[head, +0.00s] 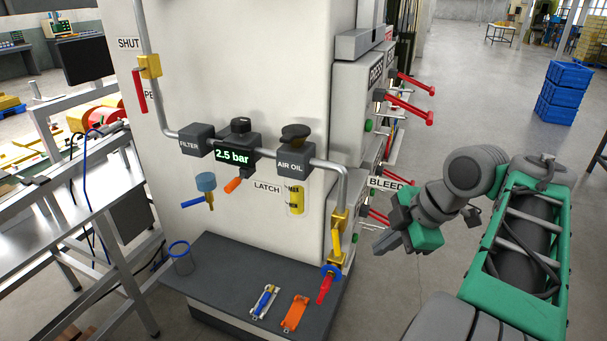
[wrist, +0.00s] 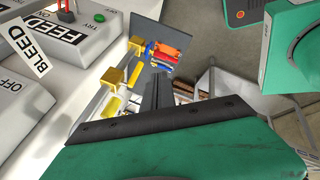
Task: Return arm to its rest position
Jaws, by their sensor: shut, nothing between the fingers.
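My gripper (head: 385,243) is at the end of my folded grey and green arm, in the right half of the head view. It is shut and empty, in free air to the right of the white machine cabinet (head: 240,80). In the wrist view the dark fingers (wrist: 158,92) lie together, with nothing seen between them. The BLEED label (head: 386,183) is just above and left of the gripper in the head view. It shows at the upper left of the wrist view (wrist: 28,47).
Red levers (head: 408,104) stick out from the cabinet's right side. A yellow valve (head: 338,240) with a red handle stands left of my gripper. A dark shelf (head: 225,275) holds a blue-rimmed cup (head: 181,258) and an orange tool (head: 295,313). Blue crates (head: 563,92) stand far right.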

